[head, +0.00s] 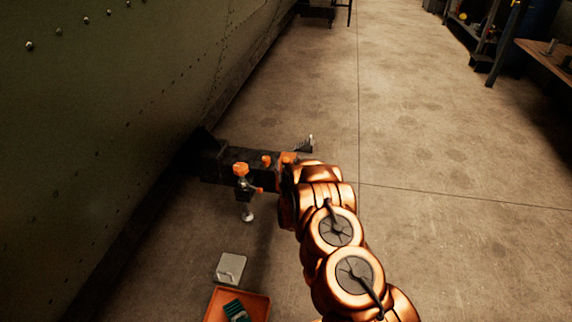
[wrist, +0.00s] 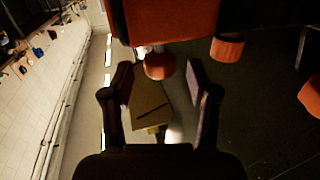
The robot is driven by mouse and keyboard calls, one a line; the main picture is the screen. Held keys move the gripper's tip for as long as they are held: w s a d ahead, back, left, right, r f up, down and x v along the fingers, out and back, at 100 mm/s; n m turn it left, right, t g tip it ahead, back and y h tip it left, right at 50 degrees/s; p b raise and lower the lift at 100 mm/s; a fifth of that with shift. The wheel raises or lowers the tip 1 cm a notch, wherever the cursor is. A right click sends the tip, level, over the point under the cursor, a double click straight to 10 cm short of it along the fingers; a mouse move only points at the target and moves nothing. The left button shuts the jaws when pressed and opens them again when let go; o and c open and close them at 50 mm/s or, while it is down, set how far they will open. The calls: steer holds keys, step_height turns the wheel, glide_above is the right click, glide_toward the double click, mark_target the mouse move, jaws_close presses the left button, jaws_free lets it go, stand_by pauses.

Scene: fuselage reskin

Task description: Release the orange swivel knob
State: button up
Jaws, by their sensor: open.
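My gripper (wrist: 160,72) is open in the wrist view, its two dark fingers spread wide. An orange knob (wrist: 159,66) sits between the fingertips, with a gap on each side; it is under a large orange block (wrist: 170,20). I cannot tell for certain that this is the swivel knob. In the head view, orange knobs show on a dark fixture (head: 222,160) by the fuselage: one upright on the near side (head: 240,169) and one on top (head: 266,160). My copper arm hides the gripper's fingers there.
A second orange knob (wrist: 227,47) hangs to the right in the wrist view. The green riveted fuselage panel (head: 95,120) fills the left of the head view. An orange tray (head: 262,305) and a pale plate (head: 230,268) lie below the fixture.

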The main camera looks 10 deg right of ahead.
steer(key=shift+w+d+b, duration=0.15)
steer(key=shift+w+b, duration=0.2)
steer(key=shift+w, duration=0.85)
jaws_close()
